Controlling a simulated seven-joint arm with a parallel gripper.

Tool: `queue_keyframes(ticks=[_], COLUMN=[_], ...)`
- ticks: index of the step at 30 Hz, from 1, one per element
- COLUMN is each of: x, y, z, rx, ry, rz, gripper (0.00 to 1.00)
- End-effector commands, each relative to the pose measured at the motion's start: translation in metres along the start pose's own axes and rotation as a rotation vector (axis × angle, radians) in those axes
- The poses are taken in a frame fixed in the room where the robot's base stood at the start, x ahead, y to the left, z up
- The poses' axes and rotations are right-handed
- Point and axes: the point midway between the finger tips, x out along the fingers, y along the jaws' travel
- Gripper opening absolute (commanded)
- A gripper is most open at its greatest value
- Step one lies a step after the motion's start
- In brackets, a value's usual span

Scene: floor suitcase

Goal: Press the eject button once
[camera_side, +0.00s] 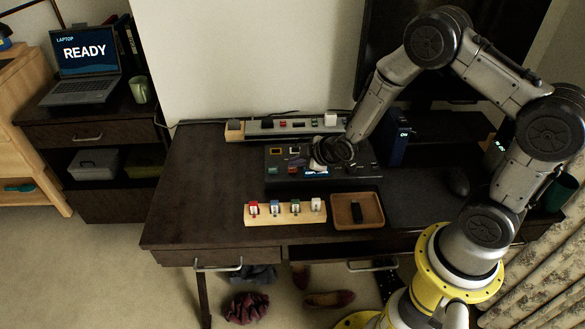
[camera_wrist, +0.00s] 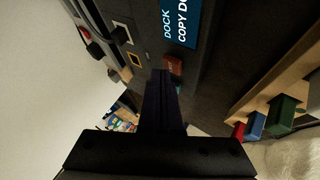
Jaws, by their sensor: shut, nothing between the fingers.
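A dark dock panel (camera_side: 278,178) lies on the desk in the side view. My gripper is over it, and its fingers are hidden there by my wrist. In the wrist view my gripper (camera_wrist: 161,73) is shut and empty, its fingers pointing at the panel. A small reddish-brown button (camera_wrist: 173,65) sits right at the fingertips; its label is too small to read, and I cannot tell whether the fingers touch it. A blue screen (camera_wrist: 180,20) beside it reads "DOCK" and "COPY DO", cut off by the picture edge.
A wooden block with several coloured plugs (camera_side: 285,218) and a wooden tray (camera_side: 343,222) with a black item stand in front of the panel. A grey strip (camera_side: 290,128) lies behind it. A laptop (camera_side: 85,75) reading "READY" is at left. The desk's left part is clear.

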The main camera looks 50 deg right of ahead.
Motion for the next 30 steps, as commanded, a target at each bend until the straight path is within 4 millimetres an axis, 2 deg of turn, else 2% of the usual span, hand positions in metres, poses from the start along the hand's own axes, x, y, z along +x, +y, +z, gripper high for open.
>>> queue_keyframes(ticks=[30], x=[0.0058], y=[-0.0041], z=[0.0041], rx=[0.0], ry=[0.0], rz=[0.0], gripper=[0.0])
